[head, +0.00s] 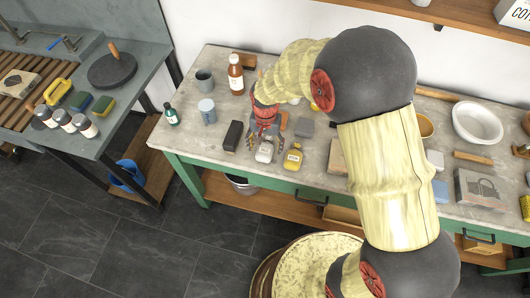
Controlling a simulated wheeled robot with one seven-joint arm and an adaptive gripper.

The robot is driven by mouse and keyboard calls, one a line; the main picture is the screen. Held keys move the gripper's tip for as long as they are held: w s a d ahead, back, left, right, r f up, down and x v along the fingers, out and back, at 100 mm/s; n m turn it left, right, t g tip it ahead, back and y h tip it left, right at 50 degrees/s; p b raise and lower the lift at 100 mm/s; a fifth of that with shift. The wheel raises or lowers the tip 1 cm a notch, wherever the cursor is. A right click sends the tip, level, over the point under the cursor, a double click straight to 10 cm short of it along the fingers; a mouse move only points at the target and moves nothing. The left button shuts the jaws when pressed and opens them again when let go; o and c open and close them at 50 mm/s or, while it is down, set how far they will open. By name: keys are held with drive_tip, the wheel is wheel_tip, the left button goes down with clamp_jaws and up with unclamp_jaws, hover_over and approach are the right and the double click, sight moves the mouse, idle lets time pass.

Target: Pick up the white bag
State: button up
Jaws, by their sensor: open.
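A small white item (264,154), which looks like the white bag, sits near the front edge of the worktable, left of centre. My gripper (266,146) is right over it, pointing down, with its jaws open. The fingers appear to lie on either side of the white bag, and they partly hide its back. I cannot tell whether they touch it. The white bag appears to rest on the tabletop.
A yellow container (293,157) stands close on the right, and a black block (233,136) on the left. A white bowl (477,122) is at the right of the table (222,157).

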drive_tip(key=shift+f, duration=0.6)
drive_tip(key=shift+c, duration=0.7)
drive_tip(key=c, duration=1.1)
drive_tip(key=shift+c, duration=0.2)
